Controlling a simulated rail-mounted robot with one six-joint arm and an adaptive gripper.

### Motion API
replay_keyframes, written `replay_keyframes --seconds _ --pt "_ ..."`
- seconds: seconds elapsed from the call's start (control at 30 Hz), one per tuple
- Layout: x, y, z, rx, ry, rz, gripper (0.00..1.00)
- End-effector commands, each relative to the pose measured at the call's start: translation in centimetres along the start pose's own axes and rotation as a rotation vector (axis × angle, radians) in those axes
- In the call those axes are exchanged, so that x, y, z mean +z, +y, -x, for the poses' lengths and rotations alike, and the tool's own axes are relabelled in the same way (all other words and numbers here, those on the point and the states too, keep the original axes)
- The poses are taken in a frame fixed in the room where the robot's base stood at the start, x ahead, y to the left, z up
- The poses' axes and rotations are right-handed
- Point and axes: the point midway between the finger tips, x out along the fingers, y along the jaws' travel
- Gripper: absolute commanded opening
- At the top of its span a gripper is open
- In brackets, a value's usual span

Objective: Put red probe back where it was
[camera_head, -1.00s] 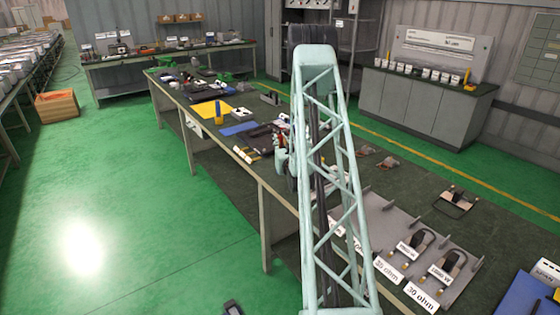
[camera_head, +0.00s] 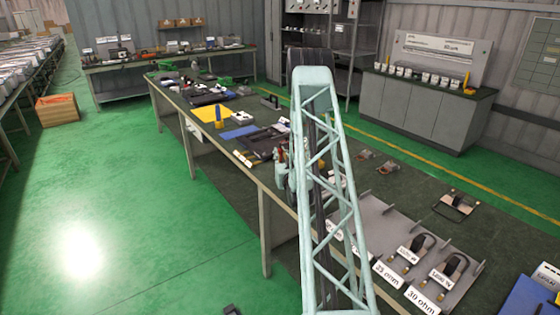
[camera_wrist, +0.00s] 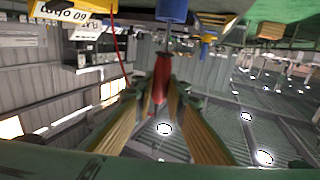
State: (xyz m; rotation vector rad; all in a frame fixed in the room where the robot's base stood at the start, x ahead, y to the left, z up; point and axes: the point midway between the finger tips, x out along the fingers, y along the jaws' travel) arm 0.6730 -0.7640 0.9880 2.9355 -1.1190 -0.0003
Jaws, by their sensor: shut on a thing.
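The red probe (camera_wrist: 160,78) is held between the two fingers of my gripper (camera_wrist: 166,88) in the wrist view. The fingers are shut on it, one on either side. A thin red wire (camera_wrist: 121,50) shows left of the probe. In the head view my gripper (camera_head: 283,172) is over the near long edge of the workbench, partly hidden by my own arm, with a small patch of red at it. A blue cylindrical object (camera_wrist: 172,10) is just beyond the probe's tip in the wrist view; I cannot tell whether they touch.
The long workbench (camera_head: 385,172) carries a yellow sheet (camera_head: 205,110), a blue mat (camera_head: 240,131) and a grey rack of heating elements (camera_head: 372,215) with ohm labels. A wooden crate (camera_head: 57,109) stands on the green floor.

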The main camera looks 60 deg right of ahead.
Motion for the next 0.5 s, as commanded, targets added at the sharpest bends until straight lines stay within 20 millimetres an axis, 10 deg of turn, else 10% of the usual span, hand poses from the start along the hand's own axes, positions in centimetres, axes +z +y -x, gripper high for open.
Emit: replay_keyframes --seconds 0.5 --pt "3.5 0.0 0.0 0.0 0.0 0.0 0.02"
